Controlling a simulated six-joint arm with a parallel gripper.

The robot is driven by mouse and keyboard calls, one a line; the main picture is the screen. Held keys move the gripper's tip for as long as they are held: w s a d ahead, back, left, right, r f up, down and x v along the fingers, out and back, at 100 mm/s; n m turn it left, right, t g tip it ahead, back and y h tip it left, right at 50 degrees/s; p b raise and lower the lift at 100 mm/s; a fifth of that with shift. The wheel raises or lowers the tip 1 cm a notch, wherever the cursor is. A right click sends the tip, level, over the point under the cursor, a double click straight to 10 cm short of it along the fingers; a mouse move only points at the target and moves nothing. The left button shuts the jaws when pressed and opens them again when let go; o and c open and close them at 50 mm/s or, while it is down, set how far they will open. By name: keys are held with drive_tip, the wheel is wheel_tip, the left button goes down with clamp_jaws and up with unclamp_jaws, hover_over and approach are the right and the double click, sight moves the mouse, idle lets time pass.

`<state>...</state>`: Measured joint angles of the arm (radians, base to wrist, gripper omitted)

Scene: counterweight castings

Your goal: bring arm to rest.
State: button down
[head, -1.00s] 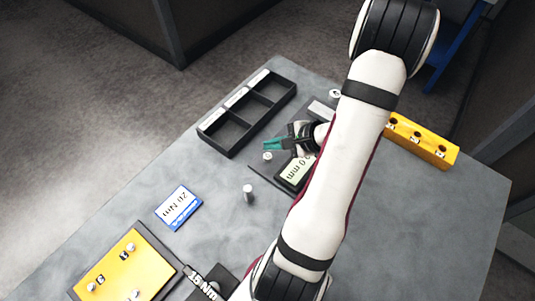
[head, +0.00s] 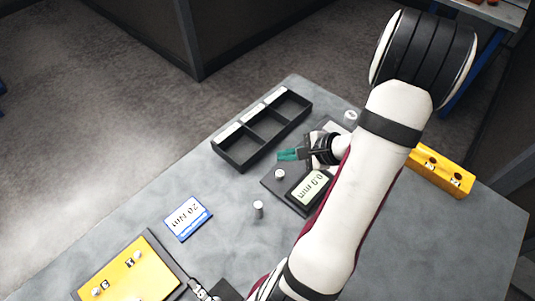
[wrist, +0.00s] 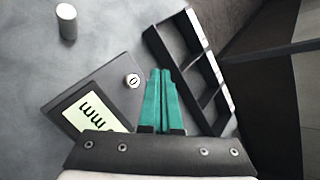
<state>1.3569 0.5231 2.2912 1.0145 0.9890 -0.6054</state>
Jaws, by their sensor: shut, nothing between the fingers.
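My gripper (head: 283,155) has green fingers and is shut and empty. In the head view it hangs over the table between the black three-compartment tray and the black gauge with the "0.0 mm" display (head: 312,187). In the wrist view the closed fingertips (wrist: 160,74) lie side by side, beside the gauge's small silver knob (wrist: 133,80). My arm crosses the right half of the head view and hides part of the table and the yellow block.
The black tray (head: 238,160) looks empty. A metal cylinder (head: 258,209) stands on the table near a blue-edged "20 Nm" card (head: 187,218). A yellow plate (head: 135,279) with pegs lies front left. A yellow block with holes (head: 440,172) stands right. The left table edge is clear.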

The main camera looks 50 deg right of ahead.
drive_tip(key=w+a+r+n+g+y, duration=0.2)
drive_tip(key=a+r+n, duration=0.3)
drive_tip(key=a, duration=0.5)
drive_tip(key=w+a+r+n+g+y, duration=0.1)
drive_tip(key=a+r+n+g+y, duration=0.25)
drive_tip(key=a, duration=0.65)
drive_tip(key=s+a+r+n+g+h, duration=0.3)
drive_tip(key=s+a+n, duration=0.6)
drive_tip(key=s, duration=0.3)
drive_tip(key=r+n+h, duration=0.1)
drive_tip(key=h, duration=0.1)
drive_tip(key=shift+s+g+h, duration=0.15)
drive_tip(key=shift+g+h, duration=0.2)
drive_tip(key=shift+n, duration=0.25)
